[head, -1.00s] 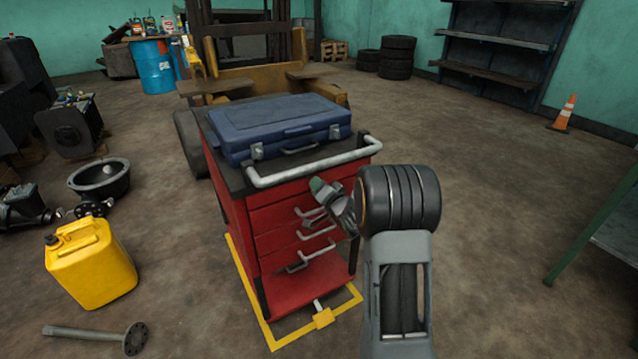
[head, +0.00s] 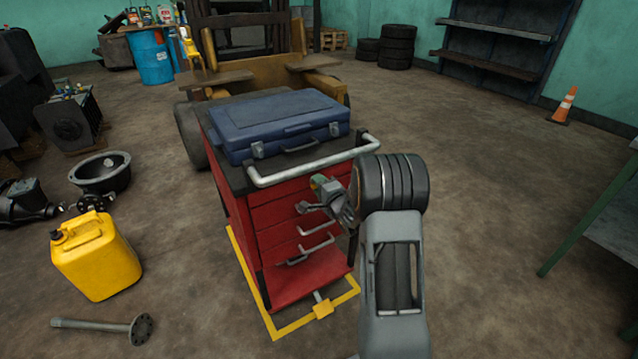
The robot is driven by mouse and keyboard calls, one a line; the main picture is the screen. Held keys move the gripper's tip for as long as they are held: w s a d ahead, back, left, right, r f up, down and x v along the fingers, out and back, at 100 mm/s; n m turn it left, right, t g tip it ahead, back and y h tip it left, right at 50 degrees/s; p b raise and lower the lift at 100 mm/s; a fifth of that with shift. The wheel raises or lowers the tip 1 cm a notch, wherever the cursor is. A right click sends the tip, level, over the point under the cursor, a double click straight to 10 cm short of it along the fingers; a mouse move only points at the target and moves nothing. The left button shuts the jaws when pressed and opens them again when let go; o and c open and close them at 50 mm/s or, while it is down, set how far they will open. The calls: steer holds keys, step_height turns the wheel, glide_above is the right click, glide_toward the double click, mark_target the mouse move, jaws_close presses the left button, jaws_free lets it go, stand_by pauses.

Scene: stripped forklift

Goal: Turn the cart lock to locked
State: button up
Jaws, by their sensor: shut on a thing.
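The red tool cart (head: 240,215) stands in the middle of the head view, with a pale push bar (head: 318,161) along its top edge. My gripper (head: 304,207) is in front of the cart's upper drawers, below the bar, and reaches in from the right. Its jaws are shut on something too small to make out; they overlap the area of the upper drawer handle. A green patch shows just above the jaws. A yellow block (head: 322,309) with a short pale rod sits at the cart's foot, well below my gripper. I cannot make out a lock marking.
A blue case (head: 280,122) lies on the cart. A yellow floor frame (head: 250,290) borders the cart's base. Open floor extends to the right, up to a green-legged table (head: 590,215).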

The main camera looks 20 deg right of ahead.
stand_by(0.4)
steer(key=o, duration=0.7)
steer(key=s, duration=0.4)
steer(key=s+d, duration=0.1)
steer(key=s, duration=0.8)
steer(key=shift+s+d, duration=0.25)
steer(key=shift+s, duration=0.15)
